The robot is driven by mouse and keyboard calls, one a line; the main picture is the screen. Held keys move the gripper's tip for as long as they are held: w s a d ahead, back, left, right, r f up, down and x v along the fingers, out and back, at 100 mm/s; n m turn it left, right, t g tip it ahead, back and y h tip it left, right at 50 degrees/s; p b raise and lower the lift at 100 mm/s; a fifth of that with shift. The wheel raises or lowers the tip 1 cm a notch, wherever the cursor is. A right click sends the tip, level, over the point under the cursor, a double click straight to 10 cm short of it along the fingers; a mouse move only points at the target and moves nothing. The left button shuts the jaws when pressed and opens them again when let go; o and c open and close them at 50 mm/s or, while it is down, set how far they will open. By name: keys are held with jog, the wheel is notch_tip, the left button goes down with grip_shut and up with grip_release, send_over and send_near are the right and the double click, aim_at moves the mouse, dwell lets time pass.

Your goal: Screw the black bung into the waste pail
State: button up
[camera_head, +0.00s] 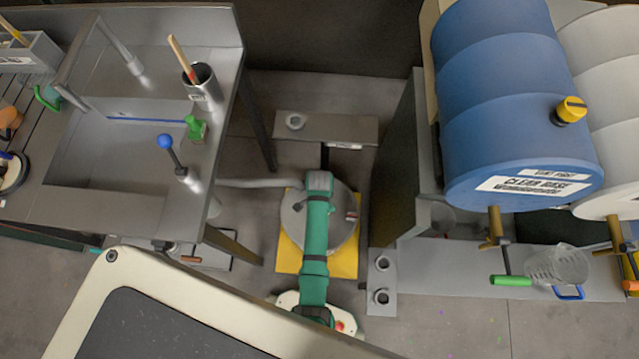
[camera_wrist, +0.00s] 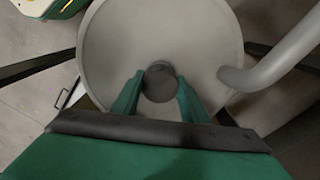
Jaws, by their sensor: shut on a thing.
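The waste pail is a grey round drum whose flat top (camera_head: 345,236) shows beside my green arm in the head view; the same top (camera_wrist: 115,40) fills the middle of the wrist view. The black bung (camera_wrist: 160,76) is a dark round disc near the top's lower middle in the wrist view. My gripper (camera_wrist: 160,88) has its two green fingers shut on it, one on each side. The bung looks at or just above the pail's top; how deep it sits cannot be told. In the head view my arm hides the bung and fingertips.
A grey pipe (camera_head: 258,183) runs from the sink bench to the pail and passes close to the right of my gripper in the wrist view (camera_wrist: 275,72). The pail stands on a yellow mat (camera_head: 345,264). A grey panel (camera_head: 398,165) and a blue drum (camera_head: 510,100) are to the right.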

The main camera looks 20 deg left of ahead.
jog(key=m, duration=0.6)
jog(key=shift+w+a+m, duration=0.15)
jog(key=shift+m, duration=0.15)
jog(key=shift+c, duration=0.2)
jog(key=m, duration=0.7)
jog(key=shift+w, duration=0.2)
jog(key=shift+r, duration=0.1)
jog(key=o, duration=0.9)
jog(key=shift+o, duration=0.5)
jog(key=shift+s, duration=0.2)
